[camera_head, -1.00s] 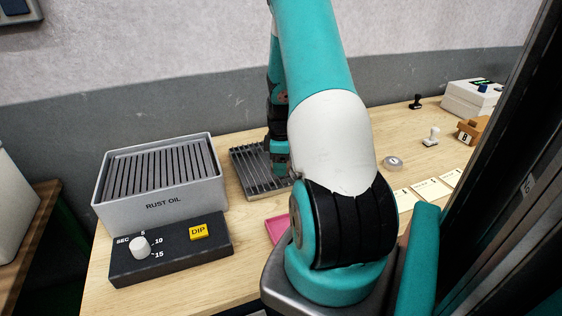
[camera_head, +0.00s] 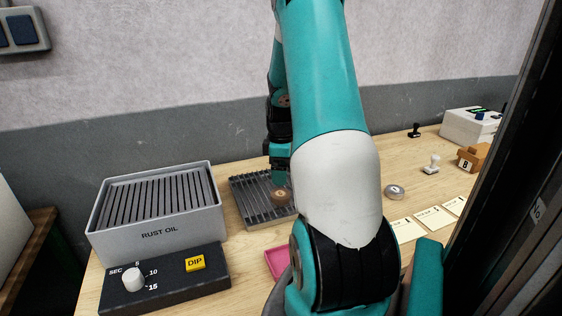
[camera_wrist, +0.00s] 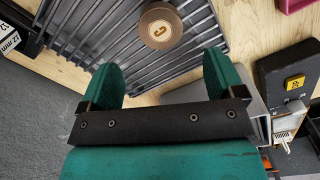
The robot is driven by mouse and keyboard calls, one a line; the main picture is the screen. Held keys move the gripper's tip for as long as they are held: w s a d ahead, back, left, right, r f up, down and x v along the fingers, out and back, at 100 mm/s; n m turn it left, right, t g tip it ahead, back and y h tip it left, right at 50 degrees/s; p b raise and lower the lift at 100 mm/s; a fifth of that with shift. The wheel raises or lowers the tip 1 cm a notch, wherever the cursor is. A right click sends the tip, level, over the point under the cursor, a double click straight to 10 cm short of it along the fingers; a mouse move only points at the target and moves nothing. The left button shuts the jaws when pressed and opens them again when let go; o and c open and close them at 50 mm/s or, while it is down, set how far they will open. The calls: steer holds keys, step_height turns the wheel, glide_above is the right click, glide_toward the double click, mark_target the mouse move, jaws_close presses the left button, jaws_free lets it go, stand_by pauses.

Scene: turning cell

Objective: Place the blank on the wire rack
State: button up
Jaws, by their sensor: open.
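The blank, a round copper-brown disc (camera_head: 281,197), lies on the wire rack (camera_head: 245,196), toward its right side. In the wrist view the blank (camera_wrist: 160,27) shows a "C"-like mark on its face and rests across the bars of the rack (camera_wrist: 72,22). My gripper (camera_wrist: 162,62) is open and empty, its teal fingers apart with the blank beyond their tips. In the head view my gripper (camera_head: 280,172) is above the rack, with my arm hiding part of the area to its right.
A grey rust oil tank (camera_head: 160,232) and a dark panel with a knob and yellow DIP button (camera_head: 195,263) stand left of the rack. A pink tray (camera_head: 276,262) lies in front. A grey disc (camera_head: 394,191), paper cards (camera_head: 407,230) and stamps (camera_head: 432,166) are at right.

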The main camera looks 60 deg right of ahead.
step_height(320, 180, up, 4)
steer(key=w+a+r+n+t+y, duration=0.1)
steer(key=w+a+r, duration=0.2)
steer(key=a, duration=0.8)
steer(key=w+a+r, duration=0.3)
steer(key=w+a, duration=0.1)
steer(key=a, duration=0.7)
steer(key=s+a+r+y, duration=0.1)
steer(key=s+a, duration=0.4)
steer(key=a, duration=0.3)
steer(key=s+a+r+n+y, duration=0.1)
steer(key=s+a, duration=0.4)
steer(key=a, duration=0.3)
steer(key=s+a+r+g+y, duration=0.1)
steer(key=s+a+r, duration=0.1)
steer(key=s+a, duration=0.4)
steer(key=a, duration=0.3)
steer(key=shift+w, duration=0.1)
